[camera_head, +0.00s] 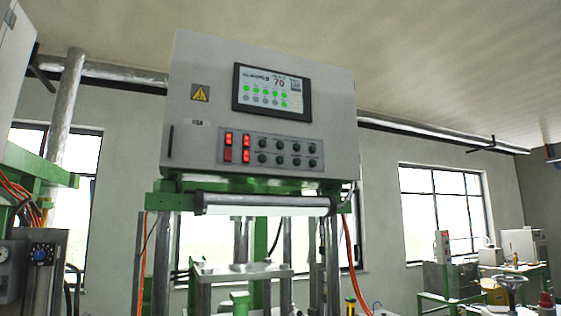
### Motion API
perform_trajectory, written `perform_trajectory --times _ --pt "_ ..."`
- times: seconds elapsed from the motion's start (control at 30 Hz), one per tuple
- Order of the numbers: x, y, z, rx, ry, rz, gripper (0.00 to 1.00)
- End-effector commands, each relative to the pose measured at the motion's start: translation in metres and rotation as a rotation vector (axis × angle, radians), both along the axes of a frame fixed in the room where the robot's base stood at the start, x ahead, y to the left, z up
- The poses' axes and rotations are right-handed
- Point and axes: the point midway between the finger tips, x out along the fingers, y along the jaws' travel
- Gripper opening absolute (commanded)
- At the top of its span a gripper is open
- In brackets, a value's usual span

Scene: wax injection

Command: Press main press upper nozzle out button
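The main press control box (200,100) is a large grey cabinet at the upper middle of the head view, on top of a green press frame. Its lower front carries a button panel (268,150) with two rows of small dark round buttons (279,144) and a few red-lit displays (228,139) on the left. The button labels are too small to read, so I cannot tell which one is the upper nozzle out button. A dark touchscreen (271,92) above shows green dots and the number 70. My gripper is not in view.
A light-coloured horizontal bar (265,205) runs below the box, above the press columns (240,240). Green machinery (50,172) with orange cables stands at the left edge. Benches with equipment (450,270) stand at the far right. The space directly before the panel looks clear.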

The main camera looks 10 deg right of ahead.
Motion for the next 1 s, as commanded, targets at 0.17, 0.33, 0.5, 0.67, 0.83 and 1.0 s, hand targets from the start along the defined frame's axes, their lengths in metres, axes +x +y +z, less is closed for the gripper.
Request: perform_trajectory --times 0.17,0.33,0.5,0.67,0.83,1.0 --pt "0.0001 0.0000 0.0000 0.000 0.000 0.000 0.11" --pt "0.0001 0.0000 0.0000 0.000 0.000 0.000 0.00" --pt "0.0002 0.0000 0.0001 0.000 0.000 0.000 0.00" --pt "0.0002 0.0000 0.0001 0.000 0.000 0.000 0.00" --pt "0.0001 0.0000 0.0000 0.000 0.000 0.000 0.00" --pt "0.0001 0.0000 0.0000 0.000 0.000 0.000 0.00"
